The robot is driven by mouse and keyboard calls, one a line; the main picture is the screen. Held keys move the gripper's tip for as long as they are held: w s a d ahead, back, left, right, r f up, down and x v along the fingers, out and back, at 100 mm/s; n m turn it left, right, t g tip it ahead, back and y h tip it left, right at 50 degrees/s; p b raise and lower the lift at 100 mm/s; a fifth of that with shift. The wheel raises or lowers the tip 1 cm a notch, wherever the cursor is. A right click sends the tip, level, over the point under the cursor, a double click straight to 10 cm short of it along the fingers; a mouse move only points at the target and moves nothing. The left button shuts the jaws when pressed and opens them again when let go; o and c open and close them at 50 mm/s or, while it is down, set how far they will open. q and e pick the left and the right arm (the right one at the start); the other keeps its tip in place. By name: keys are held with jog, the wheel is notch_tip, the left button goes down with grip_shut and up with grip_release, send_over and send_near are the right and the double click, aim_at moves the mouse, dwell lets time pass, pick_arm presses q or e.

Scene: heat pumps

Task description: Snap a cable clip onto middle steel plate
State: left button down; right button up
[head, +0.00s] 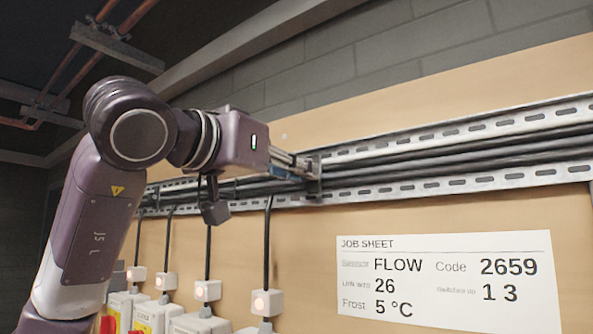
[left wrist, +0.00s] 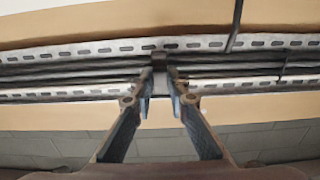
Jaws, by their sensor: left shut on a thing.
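My left gripper (head: 299,168) reaches in from the left to the cable run on the wall. It is shut on a small dark cable clip (head: 314,181), which stands across the black cables (head: 440,163) between two slotted steel strips. In the left wrist view the two fingers (left wrist: 161,88) close around the clip (left wrist: 159,60), with the cables passing behind it. Whether the clip is seated on the steel or only touching it, I cannot tell. Which steel part is the middle plate is not clear. My right gripper is not in view.
The upper slotted strip (head: 480,123) and lower slotted strip (head: 480,183) run along the wooden board. A job sheet (head: 443,281) hangs below at right. Thin black cables drop to white switch boxes (head: 267,303) at lower left. Copper pipes (head: 88,48) run overhead at left.

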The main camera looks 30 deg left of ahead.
pick_arm(q)
jog(key=shift+w, duration=0.25)
dwell(0.5)
jog(key=c, duration=2)
grip_release()
jog(key=shift+o, duration=0.2)
jog(key=shift+w, duration=0.1)
jog(key=s+a, duration=0.1)
jog(key=s, duration=1.3)
